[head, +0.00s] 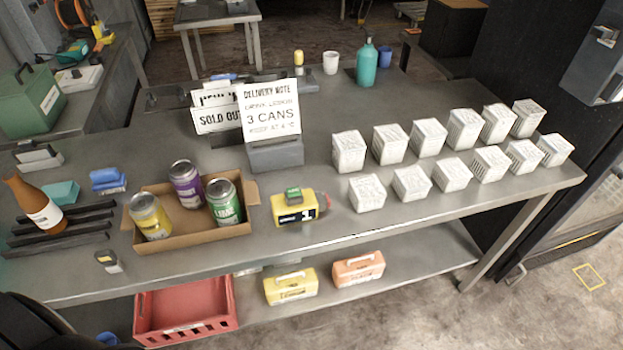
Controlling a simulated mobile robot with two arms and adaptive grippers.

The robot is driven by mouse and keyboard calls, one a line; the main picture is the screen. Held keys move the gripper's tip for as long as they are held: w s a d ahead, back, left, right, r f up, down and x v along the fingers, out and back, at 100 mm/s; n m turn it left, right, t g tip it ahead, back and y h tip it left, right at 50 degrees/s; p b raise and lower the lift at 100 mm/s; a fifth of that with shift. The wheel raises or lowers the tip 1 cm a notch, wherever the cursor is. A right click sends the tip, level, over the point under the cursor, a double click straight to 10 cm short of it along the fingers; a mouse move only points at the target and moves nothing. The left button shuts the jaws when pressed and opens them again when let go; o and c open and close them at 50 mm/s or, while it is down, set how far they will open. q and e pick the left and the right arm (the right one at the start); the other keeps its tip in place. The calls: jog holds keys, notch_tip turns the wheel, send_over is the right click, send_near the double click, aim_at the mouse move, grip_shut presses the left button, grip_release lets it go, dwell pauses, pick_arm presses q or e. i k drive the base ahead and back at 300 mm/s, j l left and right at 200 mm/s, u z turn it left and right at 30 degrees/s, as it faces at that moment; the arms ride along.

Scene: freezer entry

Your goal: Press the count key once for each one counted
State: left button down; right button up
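A yellow counter (283,216) stands on the steel table, with a green key (293,195) on top. Its dark display (307,215) shows a light mark that looks like a 1, too small to be sure. Left of it, an open cardboard tray (200,243) holds a yellow can (150,217), a purple can (186,184) and a green can (224,202), all upright. A white delivery note (272,112) in a grey stand behind them reads "3 CANS". Neither of my grippers shows.
Several white boxes (366,192) stand in rows on the right. A brown bottle (38,208) and dark rails (62,232) are at the left. A teal bottle (367,65) stands behind. The lower shelf holds a red crate (186,325) and two cases. Table around the counter's front is clear.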

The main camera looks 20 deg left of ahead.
aim_at(295, 192)
jog(key=i+l, duration=0.8)
jog(key=u, duration=1.75)
